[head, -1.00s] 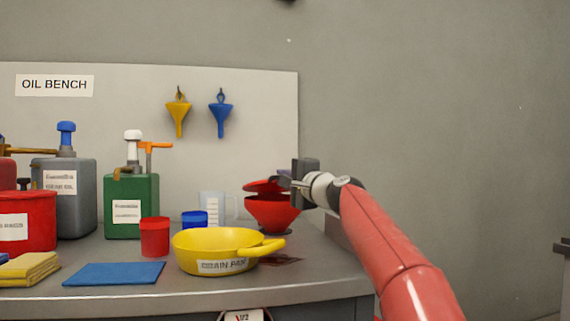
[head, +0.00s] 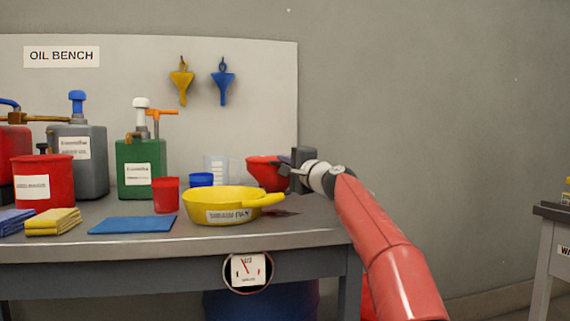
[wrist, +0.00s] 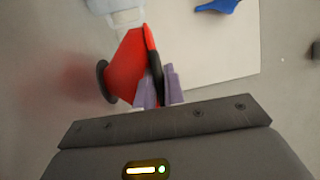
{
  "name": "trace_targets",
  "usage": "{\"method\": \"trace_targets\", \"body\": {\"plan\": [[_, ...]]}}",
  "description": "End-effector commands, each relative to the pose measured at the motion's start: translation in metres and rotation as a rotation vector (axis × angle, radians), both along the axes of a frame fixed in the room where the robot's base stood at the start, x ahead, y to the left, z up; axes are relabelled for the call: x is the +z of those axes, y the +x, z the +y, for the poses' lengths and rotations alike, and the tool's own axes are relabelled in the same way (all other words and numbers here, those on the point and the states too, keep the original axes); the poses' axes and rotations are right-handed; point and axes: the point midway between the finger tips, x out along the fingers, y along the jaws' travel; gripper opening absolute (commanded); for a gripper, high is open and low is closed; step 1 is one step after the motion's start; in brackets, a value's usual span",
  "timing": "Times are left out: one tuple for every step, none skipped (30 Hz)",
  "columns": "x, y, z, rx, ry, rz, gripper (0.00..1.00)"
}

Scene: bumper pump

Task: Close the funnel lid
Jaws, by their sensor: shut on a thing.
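The red funnel (head: 266,178) stands at the back right of the bench. It also shows in the wrist view (wrist: 124,66), with a dark round end to the left. Its red lid (wrist: 151,45) lies along the wide mouth, with a dark line at the edge; I cannot tell whether it is fully flush. My gripper (head: 284,168) is at the funnel's right side. In the wrist view, its pale purple fingers (wrist: 159,88) are shut on a dark part at the lid's edge. The fingers partly hide that part.
A yellow drain pan (head: 222,201) stands in front of the funnel, its handle pointing right. A clear measuring jug (head: 215,167), blue cup (head: 201,180) and red cup (head: 165,195) stand to the left. The bench's right edge is close to my arm.

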Motion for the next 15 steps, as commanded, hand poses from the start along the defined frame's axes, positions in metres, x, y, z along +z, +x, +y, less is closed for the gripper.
{"method": "trace_targets", "body": {"plan": [[-0.0087, 0.0031, 0.0007, 0.002, -0.007, 0.013, 0.0], [-0.0088, 0.0032, 0.0007, 0.002, -0.007, 0.013, 0.14], [-0.0089, 0.0032, 0.0007, 0.002, -0.007, 0.013, 0.2], [-0.0087, 0.0031, 0.0007, 0.002, -0.007, 0.013, 0.24], [-0.0084, 0.003, 0.0006, 0.003, -0.006, 0.012, 0.28], [-0.0079, 0.0028, 0.0006, 0.003, -0.006, 0.012, 0.32], [-0.0075, 0.0026, 0.0006, 0.003, -0.005, 0.011, 0.32], [-0.007, 0.0024, 0.0005, 0.002, -0.006, 0.01, 0.32], [-0.0063, 0.0022, 0.0005, 0.003, -0.005, 0.009, 0.32], [-0.0059, 0.002, 0.0006, 0.003, -0.005, 0.009, 0.32], [-0.0055, 0.0018, 0.0005, 0.002, -0.004, 0.008, 0.32], [-0.0051, 0.0016, 0.0005, 0.002, -0.004, 0.007, 0.32], [-0.0046, 0.0016, 0.0005, 0.002, -0.004, 0.007, 0.32], [-0.0038, 0.0015, 0.0005, 0.002, -0.003, 0.006, 0.32], [-0.0019, 0.0014, 0.0004, 0.002, -0.003, 0.006, 0.32]]}}
